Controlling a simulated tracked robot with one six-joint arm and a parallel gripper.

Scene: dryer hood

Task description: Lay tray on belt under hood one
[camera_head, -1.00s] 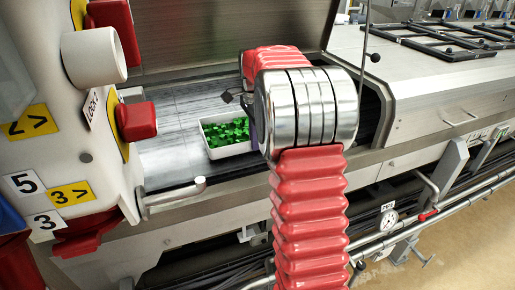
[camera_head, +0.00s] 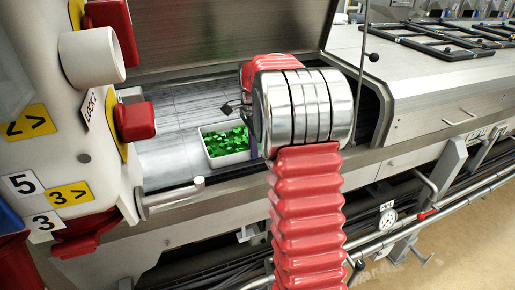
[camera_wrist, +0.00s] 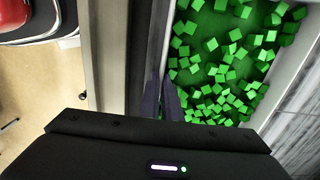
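The white tray (camera_head: 230,159), filled with green cubes, is over the grey belt (camera_head: 172,160) inside the open machine. I cannot tell whether its underside touches the belt. My gripper (camera_head: 253,146) is at the tray's right end, mostly hidden behind my arm. In the wrist view, the dark fingers (camera_wrist: 164,100) are close together on the tray's near wall, and the cubes (camera_wrist: 225,65) lie beyond them. The gripper looks shut on this wall. A raised metal hood (camera_head: 230,35) stands behind the belt; no number shows on it.
A white and red machine body (camera_head: 85,130) with numbered labels stands close on the left. A metal housing (camera_head: 440,95) closes off the right, with black frames (camera_head: 445,40) on top. A rail (camera_head: 172,198) and front ledge run before the belt. Bare belt lies left of the tray.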

